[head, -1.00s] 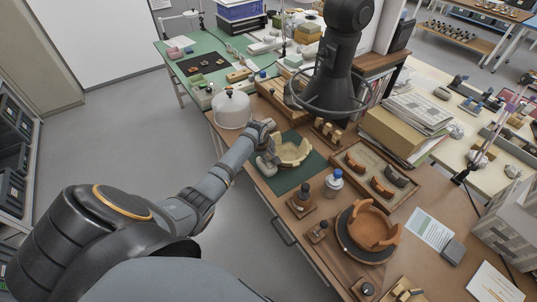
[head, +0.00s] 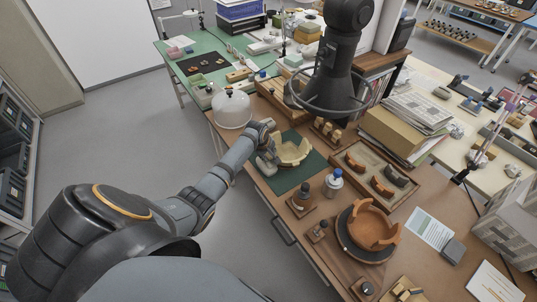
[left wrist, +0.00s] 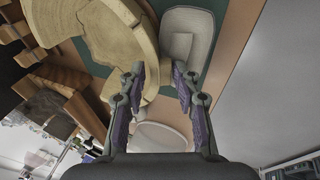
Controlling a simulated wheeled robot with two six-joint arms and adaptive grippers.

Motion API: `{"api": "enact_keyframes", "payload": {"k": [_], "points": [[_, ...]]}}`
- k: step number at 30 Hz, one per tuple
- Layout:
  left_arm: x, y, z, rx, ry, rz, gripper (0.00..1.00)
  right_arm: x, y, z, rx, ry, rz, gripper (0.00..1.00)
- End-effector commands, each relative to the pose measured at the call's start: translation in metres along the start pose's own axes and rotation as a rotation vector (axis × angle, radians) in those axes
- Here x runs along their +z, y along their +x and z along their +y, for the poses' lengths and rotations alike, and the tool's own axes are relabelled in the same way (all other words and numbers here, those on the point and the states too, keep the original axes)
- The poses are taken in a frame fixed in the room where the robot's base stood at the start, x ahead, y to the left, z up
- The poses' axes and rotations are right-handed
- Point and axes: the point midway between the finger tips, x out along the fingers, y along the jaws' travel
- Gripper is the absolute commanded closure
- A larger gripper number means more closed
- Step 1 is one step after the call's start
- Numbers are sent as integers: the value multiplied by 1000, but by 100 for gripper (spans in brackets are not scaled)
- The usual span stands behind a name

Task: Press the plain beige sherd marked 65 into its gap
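A beige vessel (head: 294,149) with an uneven, stepped rim stands on the dark green mat (head: 293,178). It also fills the upper left of the left wrist view (left wrist: 100,30). I cannot read a 65 anywhere, and I cannot tell a separate plain beige sherd from the vessel wall. My left gripper (head: 269,157) is at the near left side of the vessel. My right gripper is not in view.
A grey rounded pad (left wrist: 187,36) lies beside the vessel. A white dome (head: 233,110) stands behind my left arm. A blue-capped bottle (head: 334,183), a tray of sherds (head: 352,150) and an orange vessel (head: 374,229) stand to the right.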

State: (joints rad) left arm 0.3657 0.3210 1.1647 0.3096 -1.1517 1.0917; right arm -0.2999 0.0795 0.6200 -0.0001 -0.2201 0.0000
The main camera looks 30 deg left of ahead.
Motion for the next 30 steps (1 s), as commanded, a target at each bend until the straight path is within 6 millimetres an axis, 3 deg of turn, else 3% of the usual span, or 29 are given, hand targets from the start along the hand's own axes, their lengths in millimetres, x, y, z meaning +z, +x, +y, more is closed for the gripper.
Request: {"api": "enact_keyframes", "payload": {"k": [3, 14, 17, 24, 30], "points": [[0, 1, -1, -3, 0, -1, 50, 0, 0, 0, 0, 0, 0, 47], [0, -2, -1, -2, 0, 0, 50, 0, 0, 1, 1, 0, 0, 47], [-1, -14, 0, 0, 0, 2, 50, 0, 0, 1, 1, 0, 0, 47], [-1, -71, 0, 1, 3, 3, 50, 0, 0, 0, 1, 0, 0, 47], [-1, -108, 0, -1, 1, 1, 50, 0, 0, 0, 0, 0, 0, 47]]}}
